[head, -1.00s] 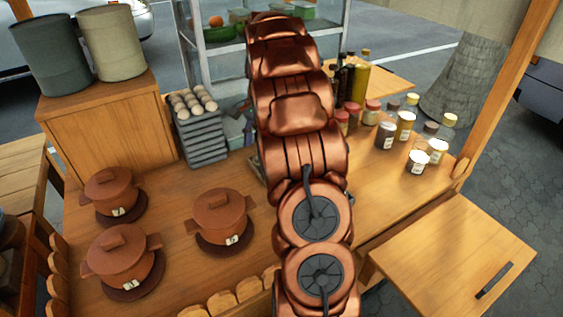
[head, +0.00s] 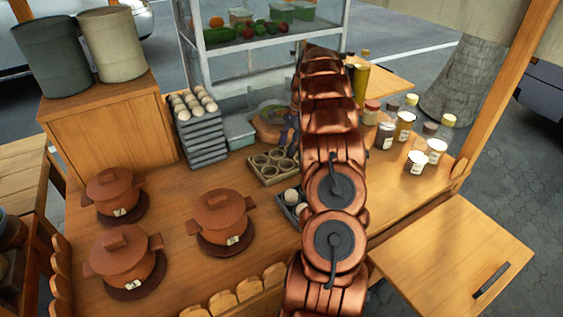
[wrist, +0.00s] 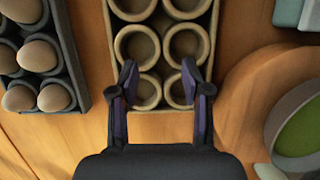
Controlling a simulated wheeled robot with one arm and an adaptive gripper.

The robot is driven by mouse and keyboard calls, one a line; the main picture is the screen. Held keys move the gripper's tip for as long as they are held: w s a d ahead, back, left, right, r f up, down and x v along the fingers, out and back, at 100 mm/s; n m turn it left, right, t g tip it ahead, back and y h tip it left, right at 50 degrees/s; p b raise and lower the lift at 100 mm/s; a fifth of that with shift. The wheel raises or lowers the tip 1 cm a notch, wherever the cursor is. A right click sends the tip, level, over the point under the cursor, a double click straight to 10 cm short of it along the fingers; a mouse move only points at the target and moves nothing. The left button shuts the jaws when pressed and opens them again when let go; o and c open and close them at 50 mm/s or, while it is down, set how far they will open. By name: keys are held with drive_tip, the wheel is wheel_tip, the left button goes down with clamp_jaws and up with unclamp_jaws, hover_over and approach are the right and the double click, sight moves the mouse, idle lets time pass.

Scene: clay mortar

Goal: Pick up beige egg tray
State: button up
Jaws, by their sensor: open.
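The beige egg tray (head: 264,181) lies on the wooden counter, left of my arm in the head view. In the wrist view the beige egg tray (wrist: 160,51) runs up from the centre past the top edge, its round cups empty. My gripper (wrist: 160,82) is open, with its two dark purple fingers apart over the near end of the tray. One finger is towards each side. Whether the fingers touch the tray cannot be told. My arm covers most of the gripper in the head view.
A grey tray of eggs (wrist: 75,75) lies close to the left. A round wooden thing with green in it (wrist: 250,85) stands to the right. Stacked grey egg trays (head: 205,145), clay pots (head: 222,212) and jars (head: 404,126) stand around the counter.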

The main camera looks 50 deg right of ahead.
sight(282, 159)
drive_tip(key=shift+p+x, duration=1.15)
drive_tip(key=shift+x, duration=1.65)
drive_tip(key=shift+w+a, duration=0.1)
drive_tip(key=shift+w, duration=0.05)
clamp_jaws()
